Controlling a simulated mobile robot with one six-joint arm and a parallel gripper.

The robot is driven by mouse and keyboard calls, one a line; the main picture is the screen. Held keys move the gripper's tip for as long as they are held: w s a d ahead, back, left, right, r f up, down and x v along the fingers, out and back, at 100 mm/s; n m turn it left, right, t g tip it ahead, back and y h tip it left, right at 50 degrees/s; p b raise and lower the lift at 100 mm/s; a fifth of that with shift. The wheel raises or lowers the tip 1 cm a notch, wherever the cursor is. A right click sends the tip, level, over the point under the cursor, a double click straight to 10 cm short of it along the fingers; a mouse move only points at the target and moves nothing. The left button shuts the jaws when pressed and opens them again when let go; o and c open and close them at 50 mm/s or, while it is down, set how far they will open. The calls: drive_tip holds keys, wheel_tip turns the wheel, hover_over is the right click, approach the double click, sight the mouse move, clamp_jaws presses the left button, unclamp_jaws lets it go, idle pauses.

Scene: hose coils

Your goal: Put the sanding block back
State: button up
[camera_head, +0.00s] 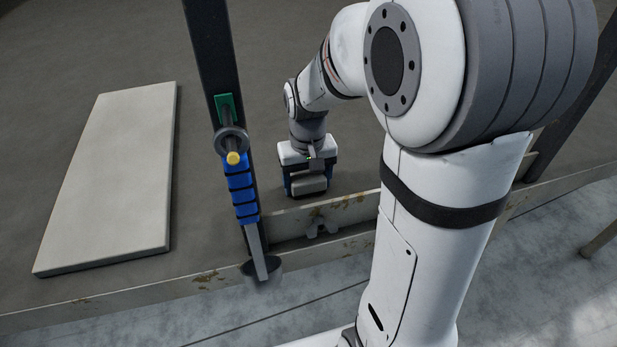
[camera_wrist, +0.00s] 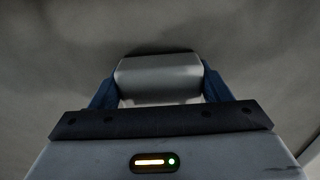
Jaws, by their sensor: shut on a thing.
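My gripper (camera_head: 307,186) points down near the front edge of a grey-brown surface, beyond a raised ledge. It is shut on a light grey block (camera_head: 311,184), which I take to be the sanding block. In the wrist view, the block (camera_wrist: 158,76) sits between the two blue fingers of my gripper (camera_wrist: 159,92), one at each side. Its lower part is hidden behind the gripper body. I cannot tell whether the block touches the surface beneath.
A large pale slab (camera_head: 120,180) lies on the surface at the left. A dark upright post (camera_head: 212,50) carries a yellow-tipped peg (camera_head: 233,157) and blue ribbed piece (camera_head: 242,190), close left of my gripper. A worn ledge (camera_head: 345,211) runs along the front. Surface between slab and post is clear.

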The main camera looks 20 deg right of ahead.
sight(308, 178)
drive_tip(key=shift+s, duration=0.1)
drive_tip(key=shift+f, duration=0.2)
drive_tip(key=o, duration=0.9)
drive_tip(key=shift+r, duration=0.1)
wheel_tip(308, 178, up, 12)
drive_tip(key=shift+r+b, duration=0.15)
drive_tip(key=shift+b, duration=0.35)
drive_tip(key=shift+s, duration=0.1)
